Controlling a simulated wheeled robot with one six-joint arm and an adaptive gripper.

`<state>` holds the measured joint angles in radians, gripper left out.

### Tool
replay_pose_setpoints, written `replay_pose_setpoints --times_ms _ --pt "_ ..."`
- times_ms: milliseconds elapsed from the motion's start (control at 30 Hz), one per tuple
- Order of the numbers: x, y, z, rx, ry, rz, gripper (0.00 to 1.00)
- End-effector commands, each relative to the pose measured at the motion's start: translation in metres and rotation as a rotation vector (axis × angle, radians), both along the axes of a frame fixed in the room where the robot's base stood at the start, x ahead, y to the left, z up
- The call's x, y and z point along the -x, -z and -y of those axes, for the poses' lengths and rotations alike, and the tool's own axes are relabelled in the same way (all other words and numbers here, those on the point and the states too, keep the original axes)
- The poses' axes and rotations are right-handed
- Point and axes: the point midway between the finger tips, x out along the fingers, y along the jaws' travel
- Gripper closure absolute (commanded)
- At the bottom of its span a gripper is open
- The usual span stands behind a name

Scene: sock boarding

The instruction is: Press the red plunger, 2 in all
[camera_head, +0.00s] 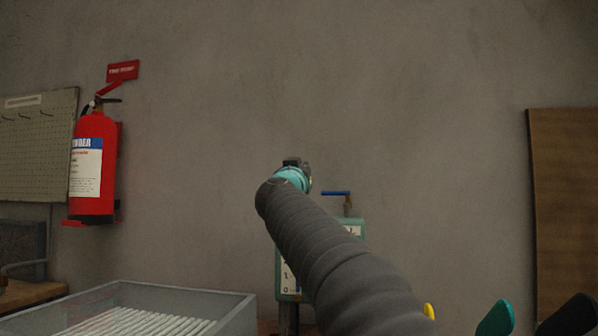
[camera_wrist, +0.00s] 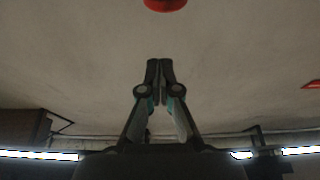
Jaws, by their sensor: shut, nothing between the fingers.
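A red, round-edged thing (camera_wrist: 165,4), which looks like the red plunger, is cut off by the top edge of the wrist view. My gripper (camera_wrist: 160,64) is shut and empty, its fingertips together below that red thing in the picture, with a visible gap between them. I cannot tell how far apart they are in depth. In the head view no red plunger shows, and my arm covers the middle; its teal and dark end is in front of the wall, with the fingers not clear.
A pale green box (camera_head: 290,281) with a blue-handled valve (camera_head: 337,193) is partly behind my arm. A grey tray (camera_head: 232,316) with white ribbed contents is at lower left. A red fire extinguisher (camera_head: 93,165) hangs on the wall. Teal and black handles are at lower right.

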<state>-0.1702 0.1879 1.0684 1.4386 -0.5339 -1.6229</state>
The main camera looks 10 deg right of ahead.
Motion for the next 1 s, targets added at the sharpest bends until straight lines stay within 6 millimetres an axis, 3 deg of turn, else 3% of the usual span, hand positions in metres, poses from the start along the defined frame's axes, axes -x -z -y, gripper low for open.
replay_pose_setpoints --times_ms 433,733,1000 --pt "-0.042 -0.016 0.018 0.001 0.0 0.0 1.0" --pt "-0.04 0.015 0.016 0.002 -0.001 -0.001 1.0" --pt "-0.039 0.025 0.016 0.0 -0.002 0.001 1.0"
